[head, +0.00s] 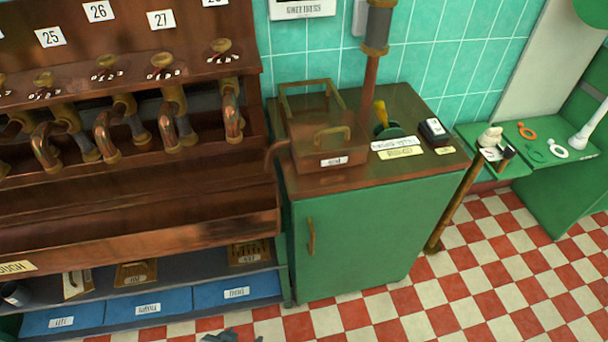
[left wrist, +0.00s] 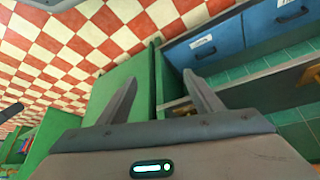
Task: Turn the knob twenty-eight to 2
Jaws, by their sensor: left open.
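Knob twenty-eight (head: 221,46) is a brass knob on the copper panel, at the top middle of the head view. Its number plate (head: 219,16) above is partly cut off at the picture's edge. A small dial scale sits below the knob, too small to read. A bent copper spout (head: 232,112) hangs beneath it. My left gripper (head: 232,337) barely shows at the bottom edge of the head view, low over the floor and far below the knob. In the left wrist view its two fingers (left wrist: 160,80) are apart with nothing between them. My right gripper is not seen.
Knobs 27 (head: 162,61), 26 (head: 106,63) and 25 (head: 44,80) line up to the left. A copper trough (head: 150,225) juts out below the spouts, above blue drawers (head: 150,308). A green cabinet (head: 355,240) stands right. The checkered floor (head: 490,270) is clear.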

